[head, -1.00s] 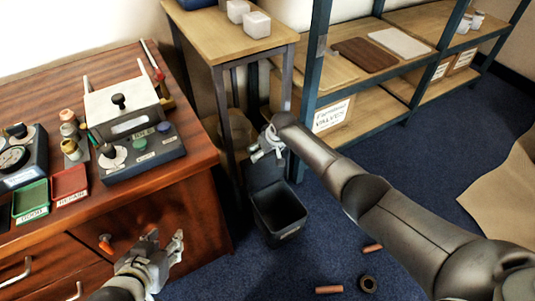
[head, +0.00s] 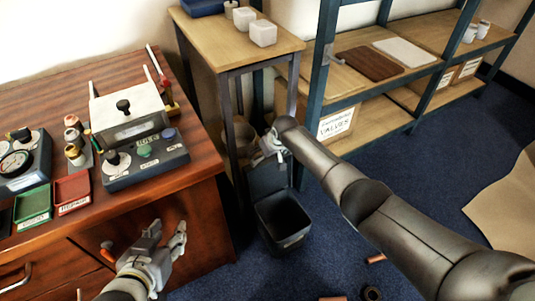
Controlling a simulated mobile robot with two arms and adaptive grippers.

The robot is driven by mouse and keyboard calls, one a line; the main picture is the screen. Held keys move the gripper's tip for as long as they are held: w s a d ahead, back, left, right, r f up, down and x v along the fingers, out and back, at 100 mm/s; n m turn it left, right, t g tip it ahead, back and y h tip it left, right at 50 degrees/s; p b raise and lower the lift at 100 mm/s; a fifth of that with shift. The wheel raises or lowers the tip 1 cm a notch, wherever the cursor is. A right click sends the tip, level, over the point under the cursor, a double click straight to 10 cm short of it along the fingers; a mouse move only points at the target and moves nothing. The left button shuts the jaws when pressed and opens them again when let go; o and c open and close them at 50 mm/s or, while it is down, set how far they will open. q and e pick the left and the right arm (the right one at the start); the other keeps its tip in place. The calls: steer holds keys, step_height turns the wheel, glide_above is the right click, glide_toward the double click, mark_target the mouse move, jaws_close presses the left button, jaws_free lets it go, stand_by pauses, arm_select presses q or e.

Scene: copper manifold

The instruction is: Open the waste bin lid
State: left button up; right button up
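The dark waste bin (head: 284,222) stands on the blue carpet between the wooden desk and the shelving. Its mouth is uncovered and I see into the dark inside. The lid (head: 268,179) is raised upright at the back of the bin. My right gripper (head: 266,156) is at the top of the lid, partly hidden by my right arm; I cannot tell whether its fingers are open or touch the lid. My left gripper (head: 168,238) is open and empty in front of the desk, well left of the bin.
The desk (head: 201,172) on the left carries a test box (head: 128,115), a gauge unit and red and green trays. A tall wooden stand (head: 245,45) is behind the bin. Copper pieces (head: 376,258) lie on the carpet at the front. Open carpet lies right of my arm.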

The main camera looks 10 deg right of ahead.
steer(key=shift+s+d, duration=0.15)
steer(key=v, duration=1.1)
steer(key=shift+s+r, duration=0.2)
steer(key=shift+r, duration=0.1)
stand_by(0.6)
